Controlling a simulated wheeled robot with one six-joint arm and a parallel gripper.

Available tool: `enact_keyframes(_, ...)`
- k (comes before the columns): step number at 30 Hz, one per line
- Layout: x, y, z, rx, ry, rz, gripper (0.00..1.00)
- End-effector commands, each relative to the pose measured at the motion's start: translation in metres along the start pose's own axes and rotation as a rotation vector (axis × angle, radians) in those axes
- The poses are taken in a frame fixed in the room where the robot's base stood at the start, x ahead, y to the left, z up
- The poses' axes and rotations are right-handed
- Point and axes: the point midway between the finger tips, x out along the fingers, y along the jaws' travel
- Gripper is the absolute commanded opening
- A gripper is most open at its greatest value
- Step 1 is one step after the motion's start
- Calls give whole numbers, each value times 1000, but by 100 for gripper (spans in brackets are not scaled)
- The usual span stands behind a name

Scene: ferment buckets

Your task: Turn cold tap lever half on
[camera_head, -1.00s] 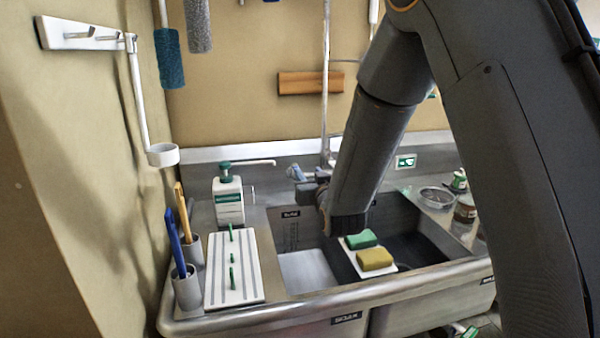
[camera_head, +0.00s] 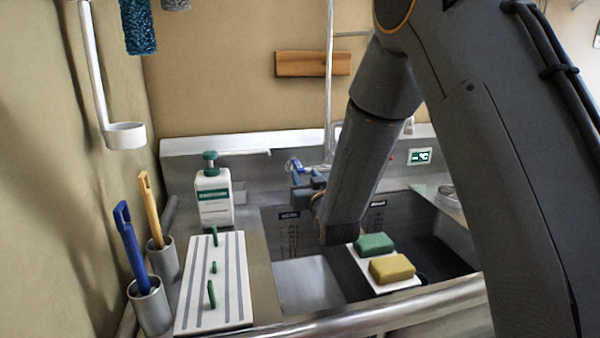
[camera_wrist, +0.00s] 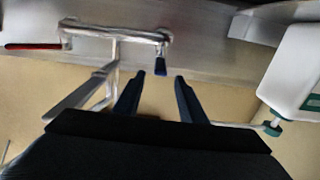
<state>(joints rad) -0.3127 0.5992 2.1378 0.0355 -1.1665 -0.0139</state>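The cold tap lever is blue. In the wrist view it (camera_wrist: 160,66) sticks out from one end of the chrome tap body (camera_wrist: 115,33), just beyond and roughly between my fingertips. In the head view a blue part of the tap (camera_head: 292,165) shows at the back of the sink, beside my gripper (camera_head: 303,181). In the wrist view my gripper (camera_wrist: 160,80) is open, with a clear gap between its two dark fingers. I cannot tell whether either finger touches the lever. A red lever (camera_wrist: 34,46) is at the tap's other end.
A white soap bottle (camera_head: 214,195) stands left of the tap, with its nozzle pointing towards it. A striped tray (camera_head: 240,292) and two cups with brushes (camera_head: 150,306) are at the left. A green sponge (camera_head: 374,244) and a yellow sponge (camera_head: 391,268) lie over the sink.

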Motion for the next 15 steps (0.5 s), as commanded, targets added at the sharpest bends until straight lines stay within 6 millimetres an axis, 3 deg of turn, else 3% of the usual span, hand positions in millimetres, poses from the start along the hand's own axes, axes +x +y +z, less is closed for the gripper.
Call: enact_keyframes(15, 67, 0, -1, 0, 0, 0, 38)
